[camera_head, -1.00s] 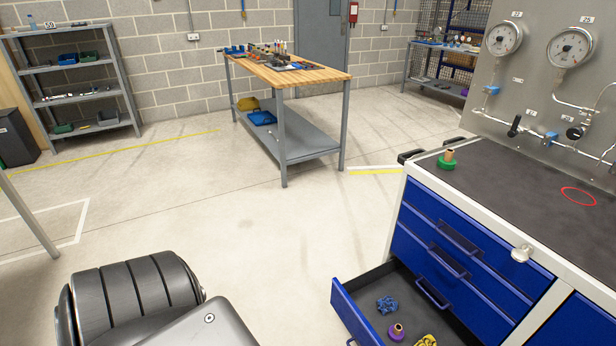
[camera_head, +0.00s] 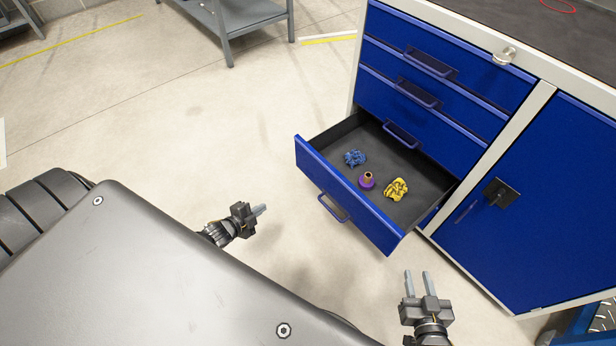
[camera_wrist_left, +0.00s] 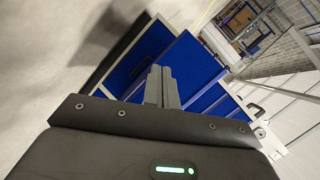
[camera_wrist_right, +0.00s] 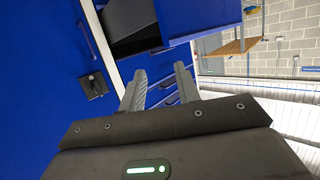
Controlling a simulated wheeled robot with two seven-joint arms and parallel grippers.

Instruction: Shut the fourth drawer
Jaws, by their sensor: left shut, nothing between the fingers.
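The fourth drawer (camera_head: 345,196) of the blue cabinet is pulled out, below three shut drawers. Inside it lie a blue bundle (camera_head: 354,158), a purple knob-like piece with a brown top (camera_head: 367,180) and a yellow bundle (camera_head: 397,189). Its handle (camera_head: 333,207) is on the front face. My left gripper (camera_head: 262,209) is shut and empty, to the left of the drawer front and apart from it. My left fingers (camera_wrist_left: 161,86) show together in the left wrist view. My right gripper (camera_head: 416,275) is open and empty, below the drawer's right front corner; its spread fingers (camera_wrist_right: 158,84) show in the right wrist view.
A blue cabinet door (camera_head: 540,200) with a black latch (camera_head: 502,193) is right of the drawers. A grey-legged table (camera_head: 232,18) stands at the back. The floor (camera_head: 190,130) left of the drawer is clear. A blue frame (camera_head: 590,325) is at the lower right.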

